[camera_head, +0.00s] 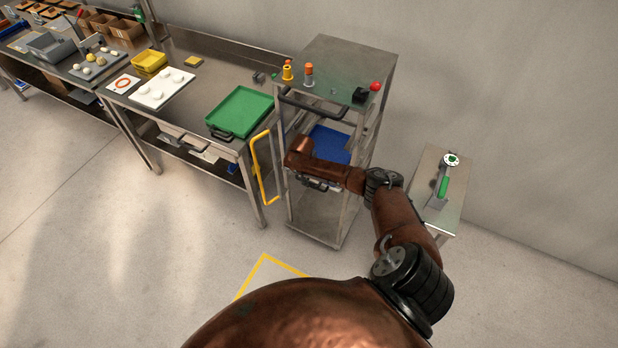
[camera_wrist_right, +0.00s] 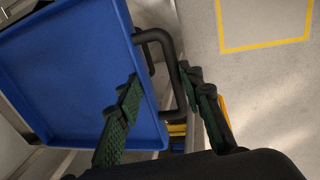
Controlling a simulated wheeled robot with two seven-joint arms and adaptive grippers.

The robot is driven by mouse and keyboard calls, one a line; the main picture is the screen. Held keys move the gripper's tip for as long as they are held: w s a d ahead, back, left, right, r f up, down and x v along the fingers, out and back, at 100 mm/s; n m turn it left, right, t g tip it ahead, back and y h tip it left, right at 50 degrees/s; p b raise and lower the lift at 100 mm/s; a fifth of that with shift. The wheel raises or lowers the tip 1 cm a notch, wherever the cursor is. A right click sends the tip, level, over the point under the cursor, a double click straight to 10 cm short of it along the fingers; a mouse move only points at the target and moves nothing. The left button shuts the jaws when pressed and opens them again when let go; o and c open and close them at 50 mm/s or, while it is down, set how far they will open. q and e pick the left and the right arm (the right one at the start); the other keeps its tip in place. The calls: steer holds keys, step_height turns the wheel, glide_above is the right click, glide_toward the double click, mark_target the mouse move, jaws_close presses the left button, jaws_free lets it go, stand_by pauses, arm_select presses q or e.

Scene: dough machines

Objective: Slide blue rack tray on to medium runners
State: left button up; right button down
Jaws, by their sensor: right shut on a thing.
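The blue tray (camera_head: 330,143) shows inside the metal rack (camera_head: 348,68), below its top, partly hidden by my right arm. In the right wrist view the blue tray (camera_wrist_right: 70,70) fills the left side, with a black handle (camera_wrist_right: 165,36) on its near edge. My right gripper (camera_head: 318,185) is at the rack's open front; in the wrist view its green-padded fingers (camera_wrist_right: 168,88) are around the handle, and it is shut on it. Which runners the tray is at cannot be told; the runners are mostly hidden. My left gripper is not in view.
A workbench (camera_head: 222,68) left of the rack holds a green tray (camera_head: 240,110), a white board (camera_head: 162,88) and a yellow bin (camera_head: 149,61). A yellow bar (camera_head: 258,170) stands at the rack's left. A small table (camera_head: 440,205) is at right. Floor in front is clear.

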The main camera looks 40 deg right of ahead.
steer(key=c, duration=1.2)
jaws_free()
steer(key=shift+c, duration=0.2)
steer(key=o, duration=1.2)
steer(key=shift+o, duration=0.2)
steer(key=shift+r, duration=0.15)
steer(key=shift+p+v, duration=3.45)
steer(key=shift+p, duration=0.65)
